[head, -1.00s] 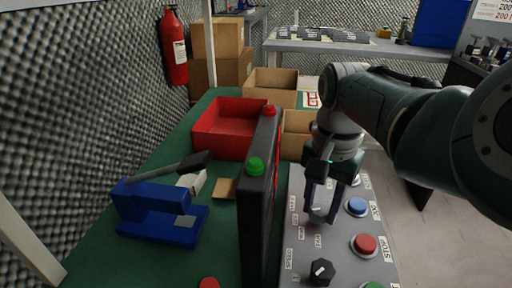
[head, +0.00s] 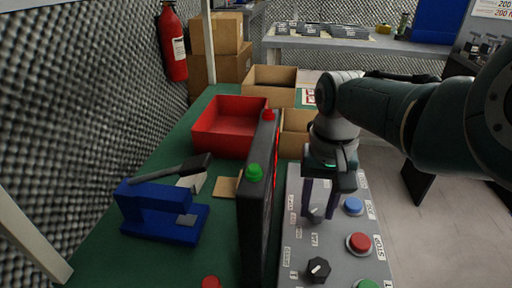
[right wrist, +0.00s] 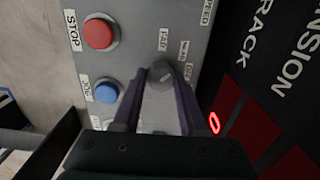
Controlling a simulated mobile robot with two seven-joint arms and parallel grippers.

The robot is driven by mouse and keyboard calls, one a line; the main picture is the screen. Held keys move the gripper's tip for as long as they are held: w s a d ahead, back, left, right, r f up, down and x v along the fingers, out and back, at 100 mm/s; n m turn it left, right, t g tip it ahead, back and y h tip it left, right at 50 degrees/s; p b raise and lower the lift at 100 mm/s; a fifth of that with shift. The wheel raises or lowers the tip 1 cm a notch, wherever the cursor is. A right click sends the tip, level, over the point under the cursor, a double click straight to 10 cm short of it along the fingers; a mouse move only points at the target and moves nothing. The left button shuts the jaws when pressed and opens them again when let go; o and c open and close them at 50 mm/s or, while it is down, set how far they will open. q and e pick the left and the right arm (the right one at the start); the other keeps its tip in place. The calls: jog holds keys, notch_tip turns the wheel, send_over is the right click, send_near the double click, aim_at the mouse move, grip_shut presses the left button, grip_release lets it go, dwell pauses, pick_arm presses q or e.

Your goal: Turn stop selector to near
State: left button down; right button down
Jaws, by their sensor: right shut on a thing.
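The stop selector is a small grey-black knob (right wrist: 161,73) on the grey control panel (right wrist: 135,50). In the right wrist view it sits between my fingertips, with FAR, NEAR and OFF labels around it. A light pointer mark shows on it, but I cannot tell clearly which label it meets. In the head view the knob (head: 314,215) is partly hidden by my fingers. My right gripper (head: 319,214) reaches down from above and is shut on the knob. My left gripper is not in view.
A second black knob (head: 318,269), a red STOP button (head: 359,243) and a blue button (head: 353,205) share the panel. A tall dark box (head: 257,215) stands close left of the panel. A red bin (head: 229,126) and blue tool (head: 160,211) lie further left.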

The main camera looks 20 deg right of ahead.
aim_at(318, 209)
jog(key=shift+c, duration=2.2)
grip_release()
notch_tip(318, 209, up, 9)
jog(key=p, duration=0.6)
jog(key=shift+r+p, duration=0.35)
jog(key=shift+r, duration=0.1)
